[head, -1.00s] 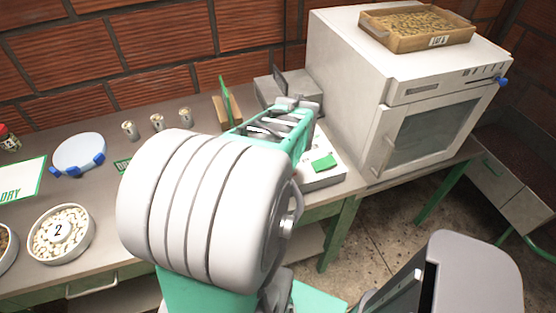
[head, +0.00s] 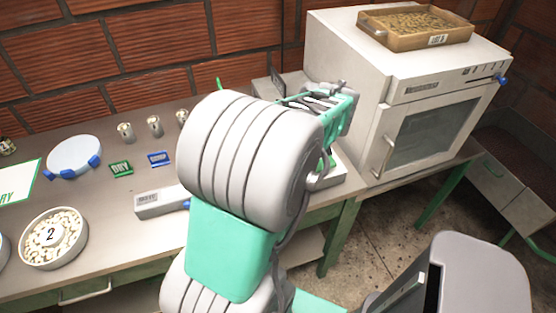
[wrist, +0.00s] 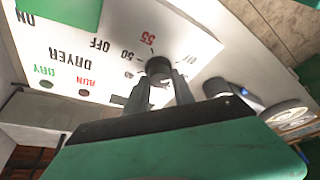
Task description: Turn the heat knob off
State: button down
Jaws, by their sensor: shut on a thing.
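The heat knob (wrist: 158,68) is a dark round knob on a white panel (wrist: 115,68), which shows upside down in the wrist view with the words DRYER, OFF, DRY and RUN and the numbers 50 and 55. My gripper (wrist: 160,88) has its two fingers on either side of the knob, shut on it. I cannot read the knob's exact setting, since the fingers cover part of it. In the head view my arm hides the knob and most of the panel; only a white edge of the panel box (head: 337,178) shows.
A large white oven-like cabinet (head: 345,75) stands right of the panel with a wooden tray (head: 400,43) on top. Left on the table (head: 110,205) are a bowl (head: 82,226), a blue-footed round dish (head: 75,153), several metal cups (head: 155,124) and a small scale (head: 150,207).

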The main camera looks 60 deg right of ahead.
jog(key=shift+n, duration=0.4)
jog(key=c, duration=1.1)
grip_release()
jog(key=v, duration=0.7)
jog(key=shift+s+d+r, duration=0.1)
jog(key=shift+s+r, duration=0.05)
jog(key=shift+r, duration=0.2)
